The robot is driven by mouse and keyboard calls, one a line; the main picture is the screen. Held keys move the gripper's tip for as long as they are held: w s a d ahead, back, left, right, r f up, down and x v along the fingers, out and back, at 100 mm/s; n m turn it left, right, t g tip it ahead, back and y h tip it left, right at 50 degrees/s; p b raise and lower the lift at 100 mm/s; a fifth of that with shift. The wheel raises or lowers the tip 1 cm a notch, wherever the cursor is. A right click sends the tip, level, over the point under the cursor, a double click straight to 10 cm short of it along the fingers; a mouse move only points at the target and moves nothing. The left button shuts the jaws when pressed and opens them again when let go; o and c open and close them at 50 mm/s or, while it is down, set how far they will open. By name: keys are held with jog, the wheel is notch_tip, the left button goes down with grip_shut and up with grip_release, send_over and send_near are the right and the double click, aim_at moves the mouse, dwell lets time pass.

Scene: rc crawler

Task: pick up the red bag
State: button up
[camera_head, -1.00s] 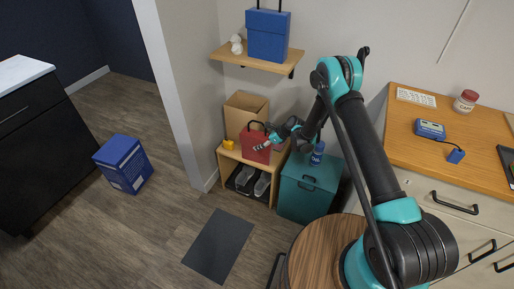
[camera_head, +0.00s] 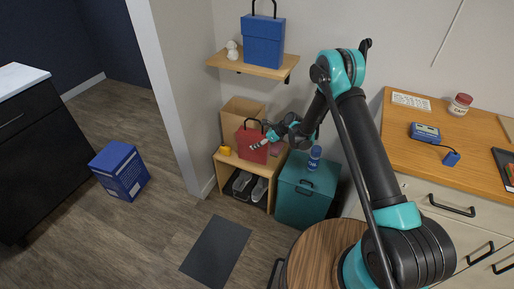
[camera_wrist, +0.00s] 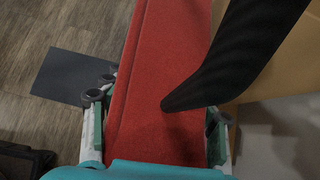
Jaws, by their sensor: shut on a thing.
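The red bag (camera_head: 252,146) with a black handle stands upright at the small wooden shelf unit in the head view. My gripper (camera_head: 262,143) reaches it from the right, at its upper part. In the wrist view the red bag (camera_wrist: 165,85) fills the middle, with its black handle crossing at the upper right. My gripper (camera_wrist: 157,108) has one finger on each side of the bag and is shut on it. Whether the bag's bottom touches the shelf top is hard to tell.
A cardboard box (camera_head: 240,115) stands behind the bag, and a small yellow object (camera_head: 225,150) is at its left. Shoes (camera_head: 250,187) sit in the shelf unit (camera_head: 226,160) below. A teal cabinet (camera_head: 305,190) with a blue can (camera_head: 315,157) is at the right. A wall shelf (camera_head: 262,68) hangs above.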

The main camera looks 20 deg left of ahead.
notch_tip(320, 180, up, 15)
jog(key=shift+r, duration=0.15)
dwell(0.4)
dwell(0.6)
